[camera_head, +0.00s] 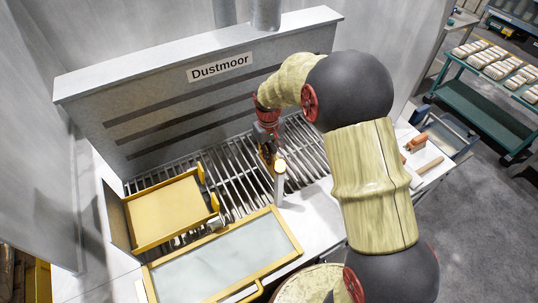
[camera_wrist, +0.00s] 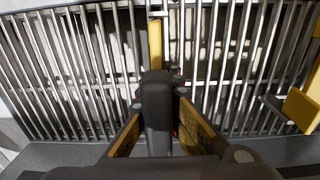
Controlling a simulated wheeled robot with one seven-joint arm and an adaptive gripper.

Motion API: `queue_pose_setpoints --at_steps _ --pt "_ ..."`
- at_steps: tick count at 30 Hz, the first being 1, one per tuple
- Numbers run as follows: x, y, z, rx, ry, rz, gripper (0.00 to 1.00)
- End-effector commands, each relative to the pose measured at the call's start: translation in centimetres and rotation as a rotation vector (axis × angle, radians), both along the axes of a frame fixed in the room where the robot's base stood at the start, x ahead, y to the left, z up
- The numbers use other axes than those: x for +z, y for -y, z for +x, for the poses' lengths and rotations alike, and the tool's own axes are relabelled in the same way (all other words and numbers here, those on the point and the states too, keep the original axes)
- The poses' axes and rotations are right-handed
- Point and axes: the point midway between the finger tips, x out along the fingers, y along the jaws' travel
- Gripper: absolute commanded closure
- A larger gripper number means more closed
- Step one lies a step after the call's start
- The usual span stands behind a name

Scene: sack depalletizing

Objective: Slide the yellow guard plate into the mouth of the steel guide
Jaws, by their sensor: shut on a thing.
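The yellow guard plate (camera_wrist: 155,42) shows in the wrist view as a narrow upright strip, seen nearly edge-on beyond my gripper. My gripper (camera_wrist: 157,96) is shut on its near end; the dark gripper body hides the grasp itself. In the head view my gripper (camera_head: 267,150) hangs low over the slatted grate, and the plate is hard to tell from the yellow finger parts. A small pale metal piece (camera_wrist: 158,13) at the plate's far end looks like the steel guide. I cannot tell whether the plate is inside its mouth or only beside it.
The slatted grate (camera_head: 225,176) lies under my gripper. A pale post with a yellow top (camera_head: 280,182) stands close by. A yellow tray (camera_head: 168,212) and a yellow-framed panel (camera_head: 222,262) lie to the left and front. The grey Dustmoor back wall (camera_head: 160,88) rises behind.

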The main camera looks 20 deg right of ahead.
Motion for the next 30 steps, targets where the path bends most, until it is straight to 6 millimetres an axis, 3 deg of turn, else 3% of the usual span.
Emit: queue_pose_setpoints --at_steps 19,20,30 --pt "-1.5 0.0 0.1 0.0 0.002 0.0 1.0" --pt "-1.4 0.0 0.1 0.0 0.002 0.0 0.93" --pt "-1.4 0.0 0.0 0.0 0.001 0.0 0.74"
